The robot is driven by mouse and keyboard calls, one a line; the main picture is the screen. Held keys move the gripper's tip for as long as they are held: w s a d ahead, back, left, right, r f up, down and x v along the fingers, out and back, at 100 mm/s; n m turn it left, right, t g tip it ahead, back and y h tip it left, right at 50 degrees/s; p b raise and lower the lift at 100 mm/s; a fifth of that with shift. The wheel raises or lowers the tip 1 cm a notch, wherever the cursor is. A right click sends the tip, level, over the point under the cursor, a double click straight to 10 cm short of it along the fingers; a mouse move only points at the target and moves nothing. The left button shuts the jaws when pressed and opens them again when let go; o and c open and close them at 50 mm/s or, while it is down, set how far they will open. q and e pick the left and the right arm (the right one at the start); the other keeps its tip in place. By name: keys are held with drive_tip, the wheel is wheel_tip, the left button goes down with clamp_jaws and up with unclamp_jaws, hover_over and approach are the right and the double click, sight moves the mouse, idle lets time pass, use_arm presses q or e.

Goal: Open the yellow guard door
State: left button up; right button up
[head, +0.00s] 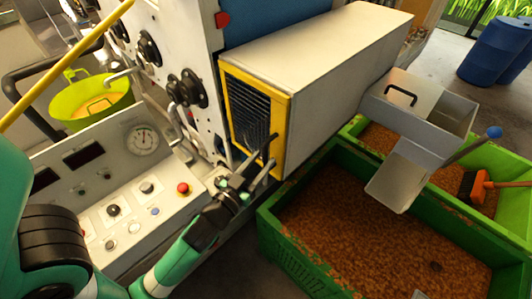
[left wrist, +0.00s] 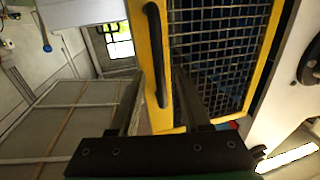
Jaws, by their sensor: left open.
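The yellow guard door (head: 286,138) is a yellow frame around dark wire mesh on the near end of a long pale housing. It looks shut against the housing. In the left wrist view, the door's mesh (left wrist: 215,45) fills the upper right, and a black bar handle (left wrist: 157,50) stands on its yellow edge. My left gripper (head: 262,160) is at the door's lower right corner. It is open, and in the left wrist view its fingers (left wrist: 157,97) lie to either side of the handle's lower end. Contact cannot be told. My right gripper is not in view.
A control panel (head: 100,160) with a red button (head: 183,188) lies left of my left gripper. Green crates (head: 300,262) of brown crumbs stand at right under a metal chute (head: 405,172). A yellow-green bucket (head: 85,118) hangs at upper left. Blue barrels (head: 495,50) stand far right.

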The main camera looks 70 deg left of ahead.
use_arm(q)
drive_tip(key=shift+x, duration=1.3)
clamp_jaws()
idle(0.4)
